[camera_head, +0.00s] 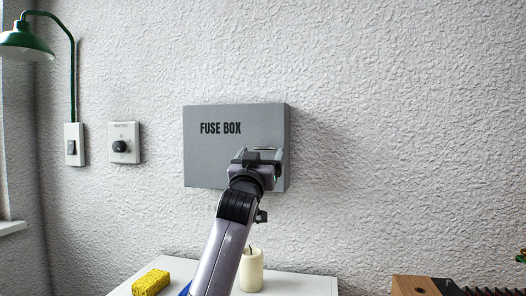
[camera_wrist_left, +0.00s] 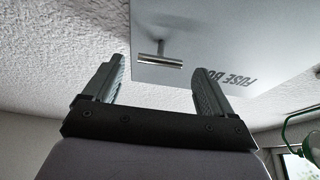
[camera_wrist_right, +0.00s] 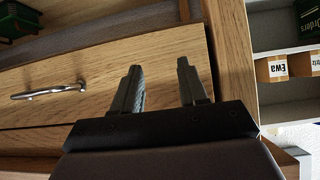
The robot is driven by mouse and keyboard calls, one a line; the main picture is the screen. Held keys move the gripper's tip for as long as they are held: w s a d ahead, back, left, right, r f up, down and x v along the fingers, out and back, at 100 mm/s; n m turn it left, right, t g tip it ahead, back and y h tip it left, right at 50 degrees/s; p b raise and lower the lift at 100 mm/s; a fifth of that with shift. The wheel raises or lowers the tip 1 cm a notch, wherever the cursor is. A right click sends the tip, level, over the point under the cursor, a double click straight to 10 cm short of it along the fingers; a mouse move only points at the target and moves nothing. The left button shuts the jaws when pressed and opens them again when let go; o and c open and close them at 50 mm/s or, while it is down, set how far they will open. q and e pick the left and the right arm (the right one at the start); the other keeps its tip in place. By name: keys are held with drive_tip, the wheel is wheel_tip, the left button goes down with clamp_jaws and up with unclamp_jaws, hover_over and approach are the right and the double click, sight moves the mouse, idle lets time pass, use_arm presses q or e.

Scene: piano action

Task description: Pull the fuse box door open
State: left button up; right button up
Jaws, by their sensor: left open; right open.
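The grey fuse box (camera_head: 215,155) hangs on the white wall, and its door looks shut. Its lettered door also shows in the left wrist view (camera_wrist_left: 205,35), with a metal bar handle (camera_wrist_left: 160,61) standing out from it. My left gripper (camera_head: 264,153) is in front of the lower right of the door and hides part of it. In the left wrist view my left gripper (camera_wrist_left: 155,82) is open, and the handle lies ahead, between the lines of its fingers, apart from them. My right gripper (camera_wrist_right: 160,80) is open and empty, away from the fuse box.
A dimmer plate (camera_head: 124,142) and a lamp switch (camera_head: 73,145) are on the wall at left. Below stand a candle (camera_head: 251,271) and a yellow sponge (camera_head: 151,282) on a white surface (camera_head: 305,284). A wooden drawer front (camera_wrist_right: 110,75) with a metal handle (camera_wrist_right: 48,91) is near my right gripper.

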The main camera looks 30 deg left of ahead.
use_arm(q)
drive_tip(key=shift+x, duration=1.05)
drive_tip(key=c, duration=1.5)
drive_tip(key=shift+s, duration=0.1)
